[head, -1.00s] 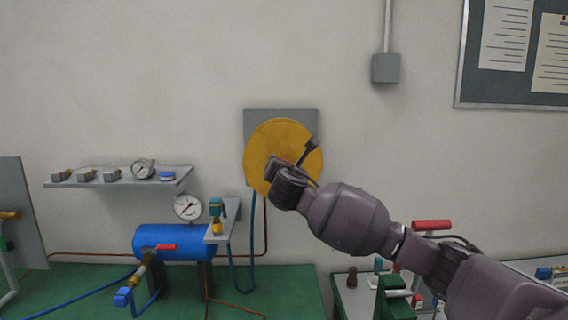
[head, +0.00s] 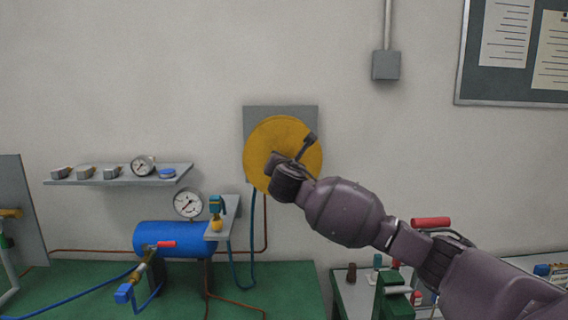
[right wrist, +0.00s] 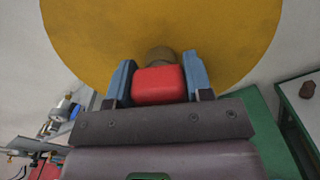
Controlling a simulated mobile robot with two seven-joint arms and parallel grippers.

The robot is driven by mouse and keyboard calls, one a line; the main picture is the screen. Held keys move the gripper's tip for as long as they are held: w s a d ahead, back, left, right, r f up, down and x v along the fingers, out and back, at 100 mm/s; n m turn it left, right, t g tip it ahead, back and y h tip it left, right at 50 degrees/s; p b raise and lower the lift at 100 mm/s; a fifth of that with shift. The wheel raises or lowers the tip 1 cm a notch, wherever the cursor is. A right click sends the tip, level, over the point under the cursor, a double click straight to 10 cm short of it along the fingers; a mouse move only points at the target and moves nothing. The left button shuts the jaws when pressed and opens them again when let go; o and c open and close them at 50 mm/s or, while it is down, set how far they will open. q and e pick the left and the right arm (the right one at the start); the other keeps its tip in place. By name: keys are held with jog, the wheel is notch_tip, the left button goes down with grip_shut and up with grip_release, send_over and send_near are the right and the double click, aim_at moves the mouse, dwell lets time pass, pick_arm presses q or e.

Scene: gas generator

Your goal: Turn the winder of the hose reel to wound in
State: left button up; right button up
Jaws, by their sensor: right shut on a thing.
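The hose reel (head: 268,138) is a yellow disc on a grey wall plate (head: 257,112), and it fills the top of the right wrist view (right wrist: 230,35). Its winder (right wrist: 159,85) shows as a red grip between my blue fingertips, with a brownish stub behind it. My right gripper (right wrist: 158,80) is shut on the winder, one finger on each side. In the head view my right gripper (head: 277,162) is in front of the disc's lower middle and hides the winder there. My left gripper is not in view.
A blue tank (head: 175,240) with gauge and valve stands at the lower left on a green bench (head: 290,285). A wall shelf (head: 120,176) with small fittings is at left. Hoses hang below the reel. A side table with tools (head: 385,295) is at lower right.

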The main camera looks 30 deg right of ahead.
jog(key=m, duration=0.3)
jog(key=shift+f+m+b, duration=0.15)
jog(key=shift+m+b, duration=0.25)
jog(key=m, duration=0.4)
jog(key=shift+s+d+f+m+b, duration=0.1)
jog(key=shift+m+b, duration=0.2)
jog(key=shift+b, duration=0.05)
jog(key=m, duration=0.4)
jog(key=shift+f+m, duration=0.1)
jog(key=shift+m, duration=0.2)
jog(key=m+b, duration=0.1)
jog(key=m, duration=0.2)
jog(key=shift+f+m, duration=0.1)
jog(key=shift+m, duration=0.2)
jog(key=m, duration=0.3)
jog(key=shift+f+m, duration=0.1)
jog(key=shift+m, duration=0.2)
jog(key=m, duration=0.3)
jog(key=shift+m, duration=0.4)
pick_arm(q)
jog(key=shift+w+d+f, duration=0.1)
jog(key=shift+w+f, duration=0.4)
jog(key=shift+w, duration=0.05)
pick_arm(e)
jog(key=m, duration=0.6)
jog(key=shift+a+f+m, duration=0.1)
jog(key=shift+a+m, duration=0.15)
jog(key=shift+m, duration=0.05)
